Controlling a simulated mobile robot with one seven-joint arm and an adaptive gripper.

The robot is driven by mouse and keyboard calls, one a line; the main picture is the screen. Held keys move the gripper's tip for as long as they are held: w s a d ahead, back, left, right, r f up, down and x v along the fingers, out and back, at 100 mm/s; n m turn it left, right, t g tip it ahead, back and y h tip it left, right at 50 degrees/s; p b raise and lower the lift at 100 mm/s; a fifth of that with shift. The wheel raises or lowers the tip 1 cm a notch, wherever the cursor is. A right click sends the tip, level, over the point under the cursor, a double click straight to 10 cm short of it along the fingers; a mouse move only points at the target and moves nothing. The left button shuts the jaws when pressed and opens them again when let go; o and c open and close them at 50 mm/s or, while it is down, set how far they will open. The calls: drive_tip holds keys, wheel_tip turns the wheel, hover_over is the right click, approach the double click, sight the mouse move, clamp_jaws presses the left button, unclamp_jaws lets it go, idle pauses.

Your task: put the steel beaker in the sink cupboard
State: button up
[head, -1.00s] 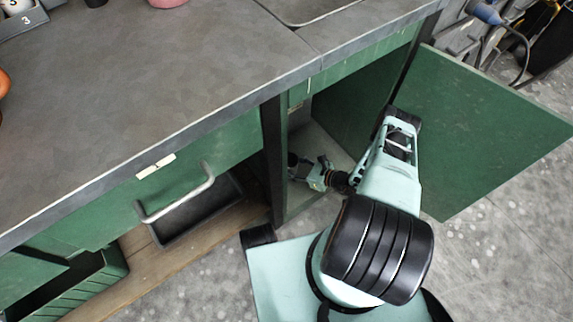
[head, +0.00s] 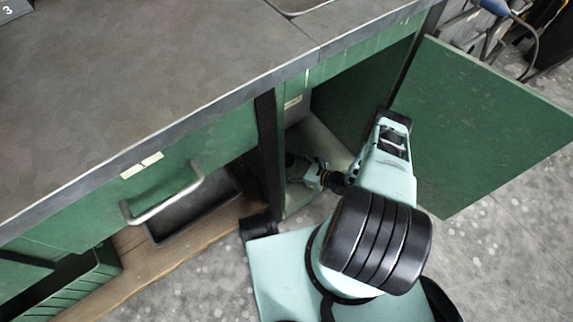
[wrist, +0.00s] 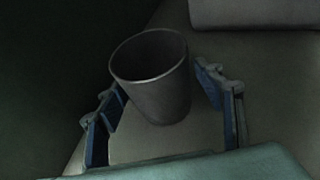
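The steel beaker (wrist: 158,88) stands on the floor of the sink cupboard, between the fingers of my gripper (wrist: 162,84) in the wrist view. The fingers are open, with a clear gap on the beaker's right and a narrow one, or possibly touching, on its left. In the head view my gripper (head: 303,172) reaches inside the open sink cupboard (head: 318,148), low down. The beaker is hidden in the head view. The cupboard door (head: 485,125) is swung wide open to the right.
The dark countertop (head: 150,85) runs above the cupboard, with the sink edge (head: 290,8) at the top. A drawer with a metal handle (head: 165,198) is at left, above a dark tray (head: 195,210). A pale block (wrist: 255,12) lies beyond the beaker. Open floor is at right.

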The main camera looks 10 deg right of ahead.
drive_tip(key=shift+r, duration=0.1)
drive_tip(key=p+v, duration=0.3)
drive_tip(key=v, duration=0.9)
drive_tip(key=shift+r, duration=0.1)
idle(0.3)
